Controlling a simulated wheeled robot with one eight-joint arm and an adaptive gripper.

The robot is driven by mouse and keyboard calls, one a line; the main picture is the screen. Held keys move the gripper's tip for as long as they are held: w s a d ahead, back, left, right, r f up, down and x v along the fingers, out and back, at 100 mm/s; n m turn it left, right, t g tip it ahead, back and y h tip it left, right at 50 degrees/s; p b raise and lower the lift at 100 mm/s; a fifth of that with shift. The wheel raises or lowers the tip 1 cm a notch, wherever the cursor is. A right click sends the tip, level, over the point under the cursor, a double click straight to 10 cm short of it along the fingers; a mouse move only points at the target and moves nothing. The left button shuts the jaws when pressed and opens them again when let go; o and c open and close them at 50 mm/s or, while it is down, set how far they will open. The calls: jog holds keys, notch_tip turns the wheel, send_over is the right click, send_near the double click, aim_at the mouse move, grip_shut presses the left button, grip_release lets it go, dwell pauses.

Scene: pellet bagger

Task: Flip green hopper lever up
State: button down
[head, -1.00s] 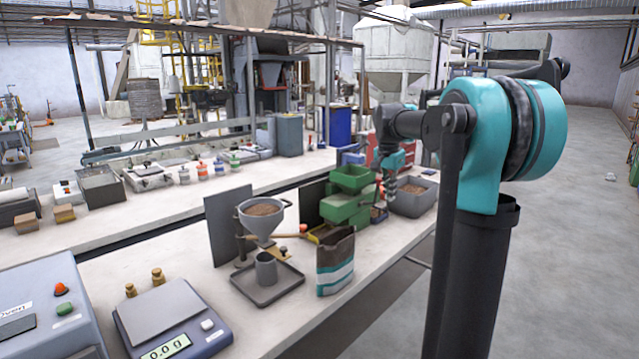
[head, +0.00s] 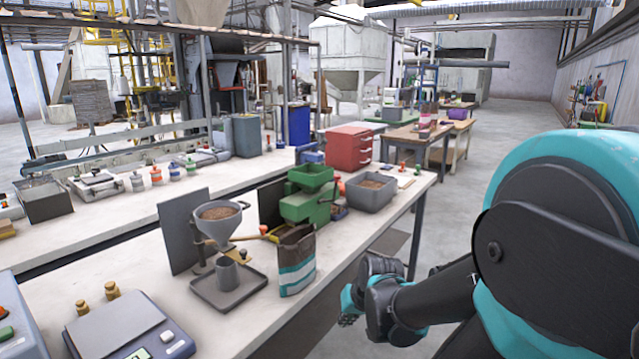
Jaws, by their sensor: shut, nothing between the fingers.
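The green hopper (head: 308,196) stands on the near bench, with a square green funnel on top. A small red-orange piece (head: 341,186) shows at its right side; I cannot tell if this is its lever or how it is set. My gripper (head: 348,319) is shut and empty. It is small in the view, in front of the bench's front edge, below and right of the hopper and well apart from it.
A grey funnel stand (head: 218,222) with an orange-knobbed rod is left of the hopper. A grey pellet bin (head: 371,193) is right of it, and a red drawer box (head: 348,149) behind. A scale (head: 130,325) is at the near left.

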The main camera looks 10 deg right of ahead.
jog(key=w+r+m+t+y, duration=0.6)
jog(key=w+r, duration=0.6)
jog(key=w, duration=0.6)
jog(key=w+d+r+m+t+h, duration=0.2)
jog(key=w+d+r+m+t, duration=0.25)
jog(key=d, duration=0.25)
jog(key=w+d+r+m+t+h, duration=0.1)
jog(key=w+d+r+m+t, duration=0.25)
jog(key=d+r, duration=0.35)
jog(key=a+f+x, duration=0.1)
jog(key=a+x, duration=0.1)
jog(key=x, duration=1)
jog(key=shift+a+f+m, duration=0.15)
jog(key=shift+a+m, duration=0.05)
jog(key=shift+m, duration=0.2)
